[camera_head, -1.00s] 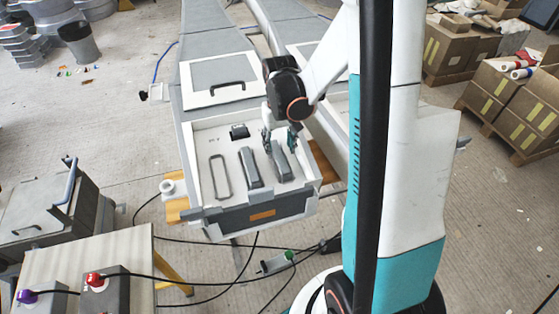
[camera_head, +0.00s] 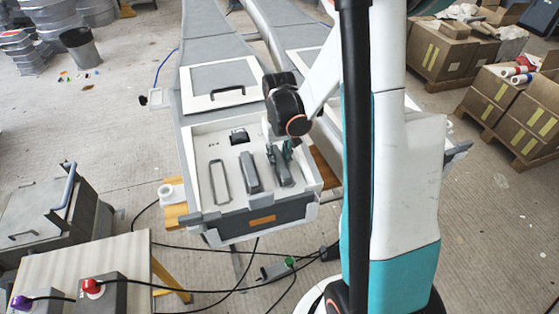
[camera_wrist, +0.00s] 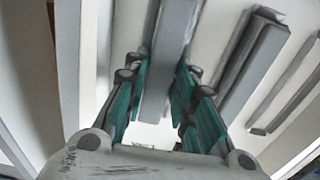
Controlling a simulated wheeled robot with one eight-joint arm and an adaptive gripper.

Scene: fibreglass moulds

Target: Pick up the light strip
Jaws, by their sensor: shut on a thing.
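The light strip, a long grey bar (camera_head: 282,176), lies in the white open tray (camera_head: 207,203), at the right of a similar grey bar (camera_head: 252,178). My gripper (camera_head: 281,154) reaches down over the light strip from above. In the wrist view, the light strip (camera_wrist: 172,40) runs between the teal fingers of my gripper (camera_wrist: 163,85), which are shut on it. The second bar shows at the right (camera_wrist: 250,55). I cannot tell whether the light strip is clear of the tray floor. The fingers hide part of it in the head view.
The tray also holds a thin grey loop (camera_head: 219,182) and a small black part (camera_head: 239,136). A white lidded panel (camera_head: 222,84) lies behind it. A table with red (camera_head: 92,286) and purple (camera_head: 21,301) buttons stands at the front left. Cables cross the floor.

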